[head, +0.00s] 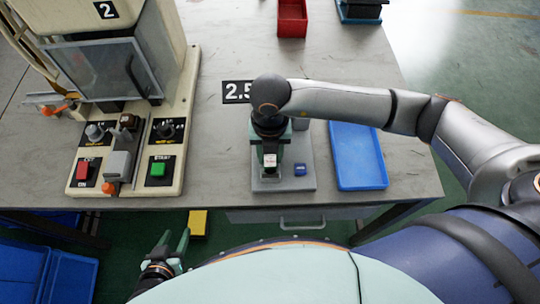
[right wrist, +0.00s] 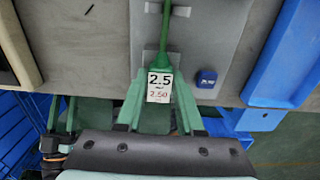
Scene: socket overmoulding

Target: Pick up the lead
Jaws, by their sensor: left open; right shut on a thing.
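The lead (right wrist: 165,32) shows in the right wrist view as a thin green strand running up from between my right fingers. A white tag reading 2.5 and 2.50 (right wrist: 160,86) hangs at the fingertips; it also shows small in the head view (head: 270,160). My right gripper (head: 270,146) is shut on the lead, over a grey fixture plate (head: 304,182). The wrist and fingers hide most of the lead in the head view. I cannot tell whether it is clear of the plate. My left gripper (head: 172,250) is open and empty, low in front of the table edge.
A blue button (head: 300,169) sits on the plate's right side. A blue tray (head: 357,156) lies to the right. The press machine with its control panel (head: 125,190) stands at left. A red bin (head: 292,18) is at the back. Bare table lies between panel and plate.

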